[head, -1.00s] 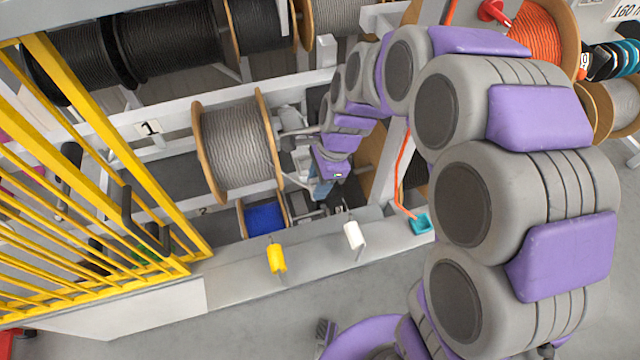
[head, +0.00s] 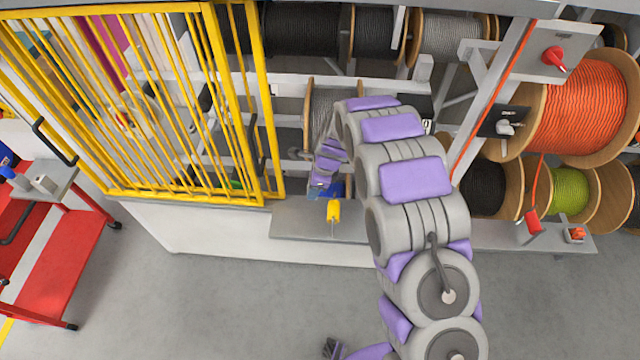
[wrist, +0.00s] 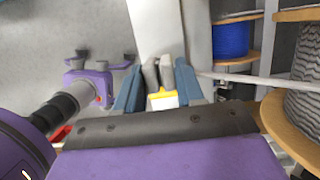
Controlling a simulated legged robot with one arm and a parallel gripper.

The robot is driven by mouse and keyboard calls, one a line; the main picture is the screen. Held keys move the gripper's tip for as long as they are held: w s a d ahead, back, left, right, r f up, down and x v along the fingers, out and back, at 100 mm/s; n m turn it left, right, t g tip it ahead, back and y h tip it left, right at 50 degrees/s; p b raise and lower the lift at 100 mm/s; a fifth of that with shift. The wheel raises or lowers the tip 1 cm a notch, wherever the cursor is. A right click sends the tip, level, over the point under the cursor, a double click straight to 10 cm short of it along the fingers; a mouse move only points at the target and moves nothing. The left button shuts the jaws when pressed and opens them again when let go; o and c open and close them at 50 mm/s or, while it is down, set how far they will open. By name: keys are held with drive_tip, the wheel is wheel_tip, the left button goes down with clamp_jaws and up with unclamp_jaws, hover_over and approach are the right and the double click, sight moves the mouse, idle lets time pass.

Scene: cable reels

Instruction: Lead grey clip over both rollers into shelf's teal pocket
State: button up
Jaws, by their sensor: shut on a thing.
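My gripper (head: 319,188) is low at the shelf, just left of the yellow roller (head: 334,211) in the head view. In the wrist view its blue-grey fingers (wrist: 158,80) are closed around grey pieces (wrist: 168,72), which look like the grey clip; its outline is hard to make out. A yellow and white part (wrist: 162,98) shows between the fingers; I cannot tell what it is. The shelf ledge (head: 295,222) runs under the yellow roller. The white roller and teal pocket are not visible in the head view, where my arm covers part of the ledge.
A yellow barred gate (head: 150,195) stands left of the gripper. A reel of grey cable (head: 325,105) is behind it, and a blue reel (wrist: 232,40) shows in the wrist view. An orange reel (head: 580,105) and orange pocket (head: 575,234) are at right.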

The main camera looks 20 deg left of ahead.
drive_tip(key=shift+s+d+f, duration=0.1)
drive_tip(key=shift+s+f, duration=0.15)
drive_tip(key=shift+s, duration=0.05)
drive_tip(key=w+d+b, duration=0.2)
drive_tip(key=w+d, duration=0.1)
drive_tip(key=d, duration=0.8)
drive_tip(key=w+d+b, duration=0.3)
drive_tip(key=w+d, duration=0.1)
drive_tip(key=d, duration=0.8)
drive_tip(key=w+d+b, duration=0.2)
drive_tip(key=w+d, duration=0.1)
drive_tip(key=d, duration=0.8)
drive_tip(key=shift+w+d, duration=0.25)
drive_tip(key=shift+d, duration=0.15)
